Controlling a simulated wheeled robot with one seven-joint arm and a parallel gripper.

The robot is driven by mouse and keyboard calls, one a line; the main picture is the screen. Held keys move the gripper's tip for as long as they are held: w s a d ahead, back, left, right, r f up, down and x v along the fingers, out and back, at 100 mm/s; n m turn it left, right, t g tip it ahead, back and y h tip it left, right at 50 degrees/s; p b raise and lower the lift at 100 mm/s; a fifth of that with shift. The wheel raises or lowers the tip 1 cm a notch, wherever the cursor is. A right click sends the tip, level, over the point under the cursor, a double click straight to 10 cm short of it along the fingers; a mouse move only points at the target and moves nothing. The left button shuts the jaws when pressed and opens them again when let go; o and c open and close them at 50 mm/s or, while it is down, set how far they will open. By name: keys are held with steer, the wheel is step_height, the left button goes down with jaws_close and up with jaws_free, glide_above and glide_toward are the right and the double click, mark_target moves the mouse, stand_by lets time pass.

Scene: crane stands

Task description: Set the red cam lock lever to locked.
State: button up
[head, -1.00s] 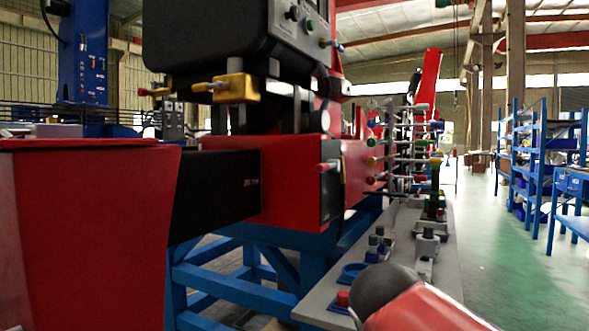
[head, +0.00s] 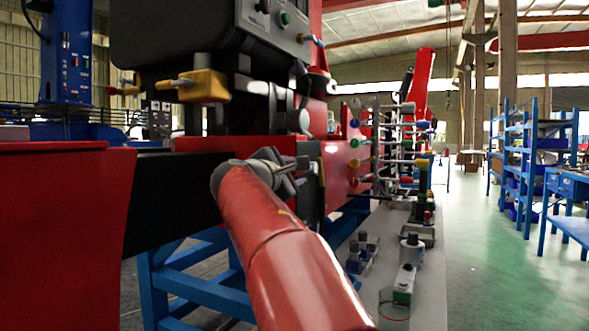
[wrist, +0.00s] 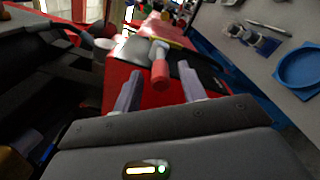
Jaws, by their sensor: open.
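The red cam lock lever (wrist: 160,74) shows in the wrist view as a red cylindrical grip on a short pale arm. It is mounted on a dark plate on the red beam (wrist: 116,84). My gripper (wrist: 160,90) is open, with one finger on each side of the red grip, and the fingers do not appear closed on it. In the head view my gripper (head: 290,165) is at the dark plate (head: 311,185) on the beam's end and hides the lever's red grip. I cannot tell whether the fingers touch the lever.
A yellow block with a handle (head: 203,85) sits above the beam. A rack of coloured levers (head: 380,150) stands behind the plate. A grey bench (head: 425,275) holds several fittings at the lower right. Blue shelves (head: 515,165) stand across a clear green floor (head: 480,260).

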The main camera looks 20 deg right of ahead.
steer(key=shift+x, duration=0.9)
jaws_close()
